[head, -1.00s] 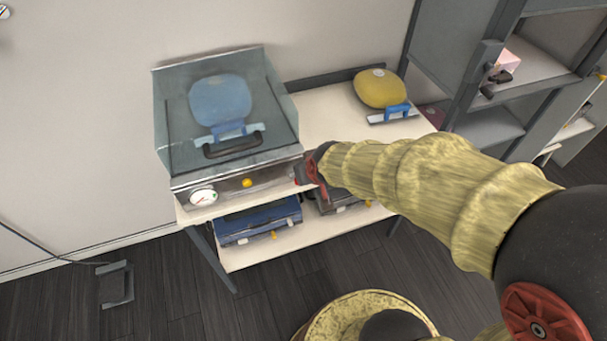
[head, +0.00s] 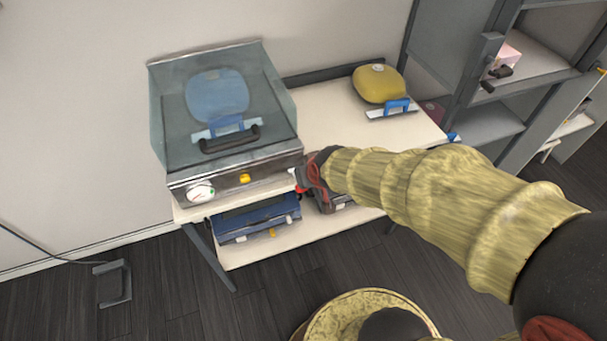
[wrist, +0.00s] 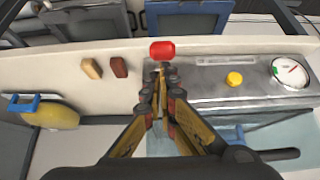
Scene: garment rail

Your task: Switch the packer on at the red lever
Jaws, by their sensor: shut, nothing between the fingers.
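The packer (head: 235,185) is a metal box under a clear hood on the table, with a blue pad inside. Its front panel has a yellow knob (wrist: 235,79) and a round dial (wrist: 290,72). The lever's red knob (wrist: 163,50) shows in the wrist view at the panel's end, just beyond my fingertips. My gripper (wrist: 163,75) is shut and empty, its fingers pointing at the red knob. I cannot tell whether they touch it. In the head view my gripper (head: 301,183) is at the packer's right front corner, and my arm hides part of that area.
Blue and dark cases (head: 257,219) lie on the lower shelf. A grey shelf unit (head: 480,128) stands at the right. The floor at the left is mostly clear.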

